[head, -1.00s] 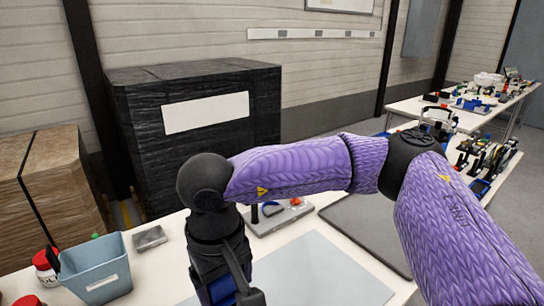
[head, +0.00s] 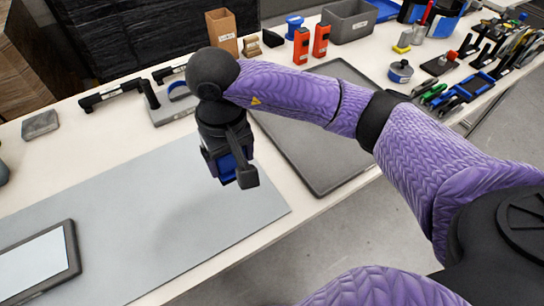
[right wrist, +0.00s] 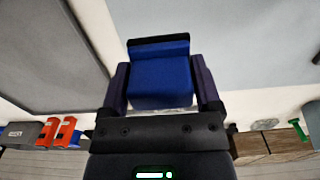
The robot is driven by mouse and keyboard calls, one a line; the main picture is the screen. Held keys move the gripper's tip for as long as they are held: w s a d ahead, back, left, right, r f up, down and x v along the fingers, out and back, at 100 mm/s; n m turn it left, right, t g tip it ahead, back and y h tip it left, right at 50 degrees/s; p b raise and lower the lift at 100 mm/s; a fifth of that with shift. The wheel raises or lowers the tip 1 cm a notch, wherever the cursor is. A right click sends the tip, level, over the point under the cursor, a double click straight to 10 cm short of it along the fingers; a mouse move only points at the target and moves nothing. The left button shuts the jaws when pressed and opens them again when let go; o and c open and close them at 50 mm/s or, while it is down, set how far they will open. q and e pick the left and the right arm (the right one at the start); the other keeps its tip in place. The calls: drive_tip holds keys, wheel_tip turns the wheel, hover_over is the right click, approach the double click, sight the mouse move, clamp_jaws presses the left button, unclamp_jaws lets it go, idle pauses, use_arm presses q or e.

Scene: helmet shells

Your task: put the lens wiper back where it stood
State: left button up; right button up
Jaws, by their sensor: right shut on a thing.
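My right gripper (head: 230,170) is shut on a blue block-like thing, which I take to be the lens wiper (head: 232,160). It hangs above the right part of the pale grey-blue mat (head: 130,215), apart from the table. In the right wrist view the blue body (right wrist: 160,82) with a black strip along its far edge sits between the two fingers of the right gripper (right wrist: 161,88). Its underside is hidden. I cannot tell from these frames which spot it stood on. My left gripper is not in view.
A dark grey tray (head: 325,165) lies right of the mat. A framed panel (head: 40,262) lies at front left. Behind stand a cardboard box (head: 221,30), two orange devices (head: 301,46) and a grey bin (head: 348,24). A blue tin (head: 400,72) and a tool rack (head: 470,92) are at right.

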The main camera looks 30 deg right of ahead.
wheel_tip(320, 180, down, 10)
drive_tip(key=shift+a+f+b, duration=0.1)
drive_tip(key=shift+b, duration=1.15)
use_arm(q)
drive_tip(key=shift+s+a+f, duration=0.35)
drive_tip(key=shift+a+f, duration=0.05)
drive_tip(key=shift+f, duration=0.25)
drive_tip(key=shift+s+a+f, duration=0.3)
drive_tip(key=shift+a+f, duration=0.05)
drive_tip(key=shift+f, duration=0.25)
use_arm(e)
drive_tip(key=shift+f, duration=0.1)
drive_tip(key=o, duration=0.9)
wheel_tip(320, 180, up, 12)
drive_tip(key=p, duration=0.3)
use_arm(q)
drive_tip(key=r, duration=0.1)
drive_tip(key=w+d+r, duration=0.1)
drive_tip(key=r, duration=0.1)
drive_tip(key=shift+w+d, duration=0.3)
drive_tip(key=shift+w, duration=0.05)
use_arm(e)
drive_tip(key=shift+r, duration=0.25)
